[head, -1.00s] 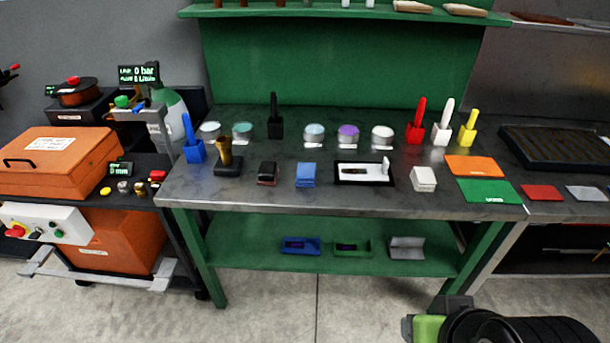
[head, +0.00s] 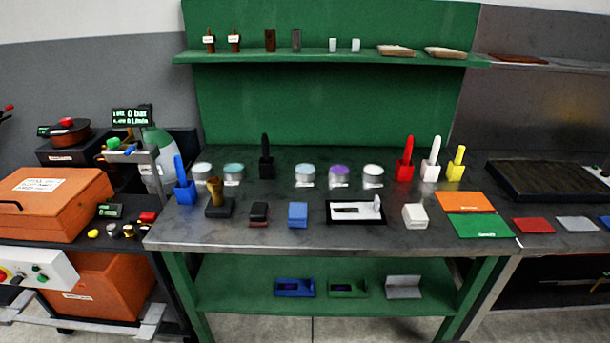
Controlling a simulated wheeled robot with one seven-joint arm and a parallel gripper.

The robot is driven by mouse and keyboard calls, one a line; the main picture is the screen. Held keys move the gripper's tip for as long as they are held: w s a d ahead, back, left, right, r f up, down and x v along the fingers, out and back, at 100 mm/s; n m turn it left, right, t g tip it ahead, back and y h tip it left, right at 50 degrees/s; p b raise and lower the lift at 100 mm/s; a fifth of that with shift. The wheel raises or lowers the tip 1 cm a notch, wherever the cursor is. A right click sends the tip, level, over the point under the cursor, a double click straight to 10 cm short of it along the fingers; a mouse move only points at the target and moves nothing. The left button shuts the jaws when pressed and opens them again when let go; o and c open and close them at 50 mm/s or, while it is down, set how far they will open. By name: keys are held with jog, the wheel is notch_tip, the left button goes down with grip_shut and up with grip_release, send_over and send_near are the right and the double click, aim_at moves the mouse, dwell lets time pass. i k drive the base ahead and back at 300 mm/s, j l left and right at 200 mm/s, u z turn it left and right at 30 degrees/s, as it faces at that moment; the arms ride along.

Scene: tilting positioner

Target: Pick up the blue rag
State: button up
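A small folded blue block that looks like the blue rag (head: 298,214) lies near the front edge of the grey workbench top (head: 290,238).
Lidded tins (head: 339,175) and brush holders (head: 405,170) stand behind along the bench. A white block (head: 415,216) and orange and green mats (head: 478,226) lie to the right. An overhead shelf (head: 330,57) crosses the back. An orange case (head: 55,205) is at left.

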aim_at(297, 215)
jog(key=i+j+u, duration=0.5)
jog(key=i, duration=0.3)
jog(key=i+j+u, duration=0.25)
jog(key=i, duration=0.2)
jog(key=i+u, duration=0.25)
jog(key=i, duration=0.2)
